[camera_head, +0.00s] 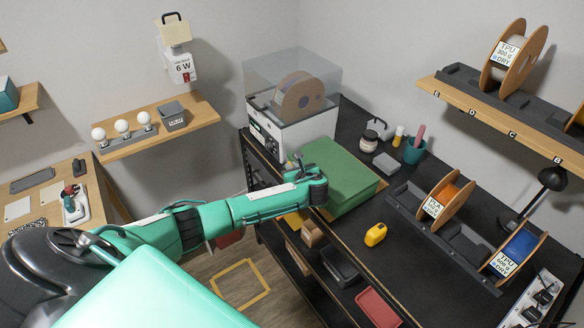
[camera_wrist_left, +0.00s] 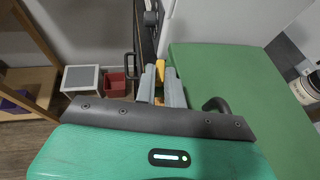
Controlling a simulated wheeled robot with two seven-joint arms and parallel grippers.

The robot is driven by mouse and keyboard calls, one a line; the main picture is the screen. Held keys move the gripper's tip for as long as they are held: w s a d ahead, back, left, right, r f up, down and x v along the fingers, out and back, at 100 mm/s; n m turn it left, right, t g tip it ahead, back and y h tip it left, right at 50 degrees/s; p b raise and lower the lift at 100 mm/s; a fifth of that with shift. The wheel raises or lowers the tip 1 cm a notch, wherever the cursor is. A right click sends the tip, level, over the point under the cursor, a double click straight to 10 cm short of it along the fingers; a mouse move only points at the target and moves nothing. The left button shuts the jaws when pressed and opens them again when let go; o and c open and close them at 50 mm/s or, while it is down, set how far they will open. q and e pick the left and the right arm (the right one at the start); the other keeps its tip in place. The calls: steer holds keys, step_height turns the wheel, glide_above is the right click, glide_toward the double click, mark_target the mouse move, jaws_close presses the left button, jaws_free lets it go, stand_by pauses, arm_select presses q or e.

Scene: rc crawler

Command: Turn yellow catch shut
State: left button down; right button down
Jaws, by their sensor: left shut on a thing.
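My left gripper (camera_wrist_left: 161,88) is shut on the yellow catch (camera_wrist_left: 160,70), which shows as a small yellow piece at the fingertips in the left wrist view. In the head view the left gripper (camera_head: 294,161) reaches the front of a white dryer box (camera_head: 300,126) with a clear lid and a spool inside. The catch is too small and covered to make out there. Whether it is turned open or shut I cannot tell. My right gripper is not in view.
A green box (camera_head: 345,172) lies close beside the gripper on the black bench (camera_head: 410,265). A yellow item (camera_head: 376,234) and a spool rack (camera_head: 452,240) stand further right. A shelf with bulbs (camera_head: 160,130) is on the left wall.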

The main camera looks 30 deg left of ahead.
arm_select(q)
steer(key=shift+r, duration=0.1)
steer(key=c, duration=1.8)
jaws_free()
steer(key=shift+o, duration=0.2)
steer(key=shift+d, duration=0.15)
steer(key=b+v, duration=0.4)
steer(key=v, duration=0.9)
steer(key=shift+s+r, duration=0.15)
steer(key=shift+s, duration=0.05)
steer(key=shift+d, duration=0.15)
